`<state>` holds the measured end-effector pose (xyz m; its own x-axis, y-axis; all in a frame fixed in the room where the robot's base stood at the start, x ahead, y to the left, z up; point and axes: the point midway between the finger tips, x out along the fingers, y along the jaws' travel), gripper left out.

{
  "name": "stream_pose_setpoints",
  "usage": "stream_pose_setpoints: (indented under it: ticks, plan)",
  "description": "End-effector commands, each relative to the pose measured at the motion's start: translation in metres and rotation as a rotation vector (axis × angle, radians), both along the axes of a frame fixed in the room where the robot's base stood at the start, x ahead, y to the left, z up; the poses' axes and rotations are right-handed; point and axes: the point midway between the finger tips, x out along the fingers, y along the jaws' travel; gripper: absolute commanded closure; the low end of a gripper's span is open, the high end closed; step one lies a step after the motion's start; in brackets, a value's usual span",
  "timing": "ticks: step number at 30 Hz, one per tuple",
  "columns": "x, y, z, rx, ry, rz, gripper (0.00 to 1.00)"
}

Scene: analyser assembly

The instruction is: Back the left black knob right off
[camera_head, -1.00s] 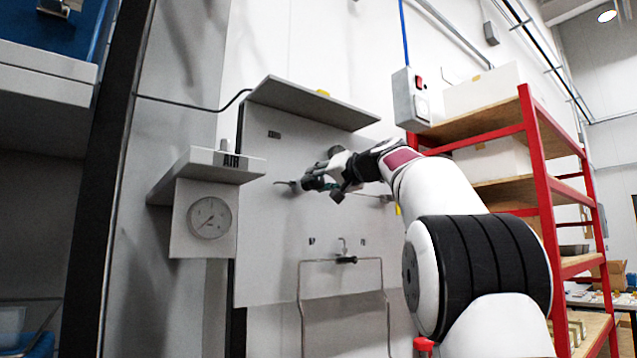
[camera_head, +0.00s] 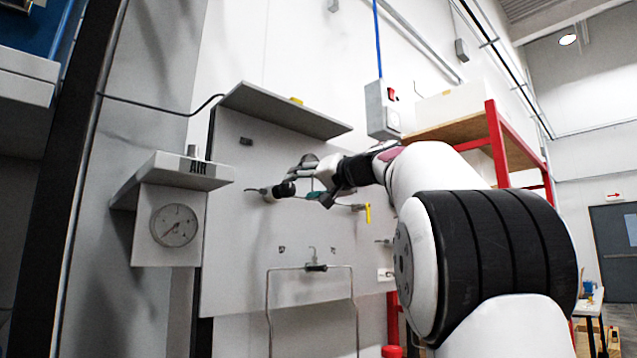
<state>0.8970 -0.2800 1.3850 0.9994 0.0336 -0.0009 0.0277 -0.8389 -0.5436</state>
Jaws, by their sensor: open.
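A black knob (camera_head: 285,189) sits on a thin fitting at the upper left of the grey panel (camera_head: 235,240). My gripper (camera_head: 301,184) is close to the right of this knob, in front of the panel, with its fingers pointing left toward it. The fingers are open, and I see nothing held between them. Whether a fingertip touches the knob is too small to tell. My gripper and wrist hide the part of the panel behind them.
A shelf plate (camera_head: 290,110) juts out above my gripper. A yellow handle (camera_head: 367,213) is below my wrist. A bent tube frame (camera_head: 268,310) stands lower down. A pressure gauge (camera_head: 174,225) is at left, a red rack (camera_head: 497,145) at right.

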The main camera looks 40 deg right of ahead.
Motion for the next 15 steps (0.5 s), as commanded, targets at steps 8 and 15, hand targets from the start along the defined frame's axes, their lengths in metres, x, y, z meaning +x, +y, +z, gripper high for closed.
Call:
stream_pose_setpoints:
  ticks: [8,15]
  plan:
    - [-0.048,-0.001,-0.001,-0.001,0.002,0.0,0.46]
    - [-0.061,-0.002,-0.001,0.0,0.003,0.002,0.46]
